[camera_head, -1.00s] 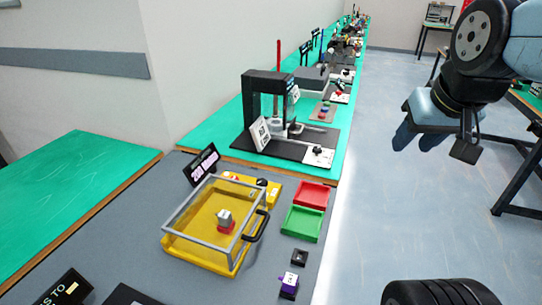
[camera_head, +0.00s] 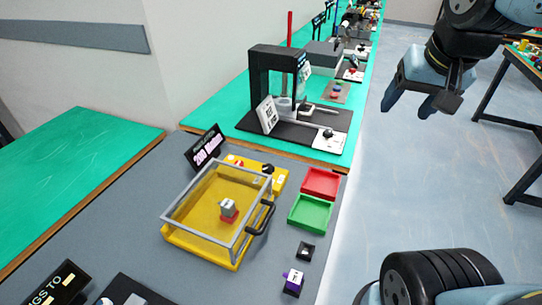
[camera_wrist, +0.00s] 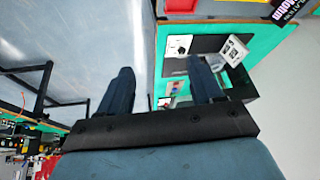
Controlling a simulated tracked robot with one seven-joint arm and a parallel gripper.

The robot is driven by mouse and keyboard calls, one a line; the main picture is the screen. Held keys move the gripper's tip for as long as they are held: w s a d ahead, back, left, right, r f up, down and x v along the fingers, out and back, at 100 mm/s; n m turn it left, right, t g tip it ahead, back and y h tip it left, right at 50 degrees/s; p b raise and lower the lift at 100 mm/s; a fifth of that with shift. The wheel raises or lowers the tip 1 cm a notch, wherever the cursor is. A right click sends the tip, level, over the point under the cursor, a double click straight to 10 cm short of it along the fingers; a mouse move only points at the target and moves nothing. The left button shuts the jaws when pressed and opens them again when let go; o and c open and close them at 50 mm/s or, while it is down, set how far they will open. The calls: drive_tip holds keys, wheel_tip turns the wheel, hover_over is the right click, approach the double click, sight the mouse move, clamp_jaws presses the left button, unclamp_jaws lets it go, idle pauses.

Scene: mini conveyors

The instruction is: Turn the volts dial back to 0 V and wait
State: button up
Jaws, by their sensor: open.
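A yellow tester (camera_head: 200,249) with a clear framed lid and black handle stands on the grey bench. A grey and red piece (camera_head: 228,210) is inside it. On its back ledge are a small dark knob (camera_head: 267,169), possibly the volts dial, and a red button (camera_head: 238,162). The dial's setting is too small to read. A black display (camera_head: 204,147) behind shows pink characters, apparently starting with 200. My gripper (camera_head: 408,108) is open and empty, above the floor right of the bench and well apart from the tester. Its fingers also show in the wrist view (camera_wrist: 160,68).
Red (camera_head: 321,183) and green (camera_head: 310,212) trays lie right of the tester. A small black block (camera_head: 305,250) and a purple-and-white piece (camera_head: 293,280) are nearer. A black press-like stand (camera_head: 275,62) stands behind on a green bench.

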drive_tip(key=w+a+f+m+g, duration=0.1)
drive_tip(key=w+a+f+m, duration=0.15)
drive_tip(key=w+a, duration=0.3)
drive_tip(key=m+g, duration=0.4)
drive_tip(key=m, duration=0.6)
hover_over(270, 167)
wheel_tip(270, 167, down, 14)
drive_tip(key=shift+n, duration=0.25)
wheel_tip(270, 167, down, 13)
drive_tip(key=shift+w+a+r, duration=0.1)
drive_tip(key=c, duration=1.1)
